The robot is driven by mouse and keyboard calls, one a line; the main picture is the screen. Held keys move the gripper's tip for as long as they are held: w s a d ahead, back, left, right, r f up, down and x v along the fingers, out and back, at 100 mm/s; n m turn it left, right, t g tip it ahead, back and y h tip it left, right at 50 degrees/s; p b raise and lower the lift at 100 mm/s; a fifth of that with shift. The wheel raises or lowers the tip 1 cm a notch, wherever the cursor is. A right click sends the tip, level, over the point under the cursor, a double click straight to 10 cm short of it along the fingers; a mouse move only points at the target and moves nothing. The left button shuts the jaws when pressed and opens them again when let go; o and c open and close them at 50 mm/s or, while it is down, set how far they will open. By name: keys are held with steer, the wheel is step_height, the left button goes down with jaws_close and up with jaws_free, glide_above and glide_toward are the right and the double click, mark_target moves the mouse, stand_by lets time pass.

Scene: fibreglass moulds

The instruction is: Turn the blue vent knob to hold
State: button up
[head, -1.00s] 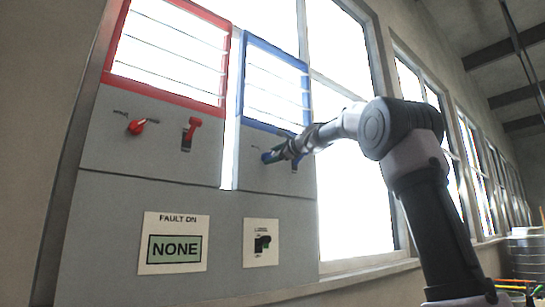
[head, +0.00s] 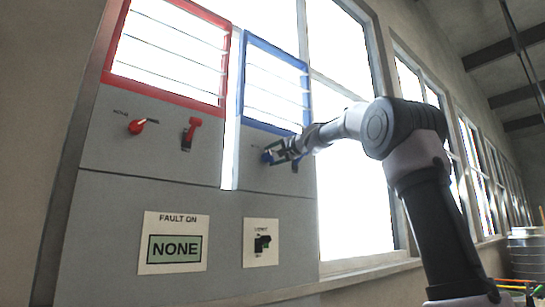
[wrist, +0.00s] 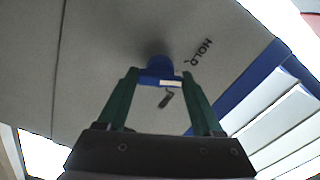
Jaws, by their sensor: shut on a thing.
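The blue vent knob (wrist: 160,66) is on the grey panel under the blue-framed louvre, and in the head view the knob (head: 266,157) is partly hidden by my gripper. My gripper (wrist: 161,78) is shut on it, one green finger on each side. A pale mark shows on the knob's near edge in the wrist view. The word HOLD (wrist: 202,52) is printed on the panel up and right of the knob; the mark does not clearly point at it. In the head view my gripper (head: 277,154) reaches the knob from the right.
A red knob (head: 136,127) and red lever (head: 190,133) sit on the left panel under the red-framed louvre (head: 103,75). A sign (head: 175,218) below reads FAULT ON, with NONE on its display. A second small plate (head: 261,225) is beside it. A small dark thing (wrist: 166,98) shows between my fingers.

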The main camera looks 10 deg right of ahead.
steer(key=shift+f+n, duration=0.15)
steer(key=shift+n, duration=1.85)
steer(key=o, duration=1.4)
steer(key=shift+c, duration=0.2)
steer(key=v, duration=1)
steer(key=shift+s+d, duration=0.2)
steer(key=shift+s, duration=0.1)
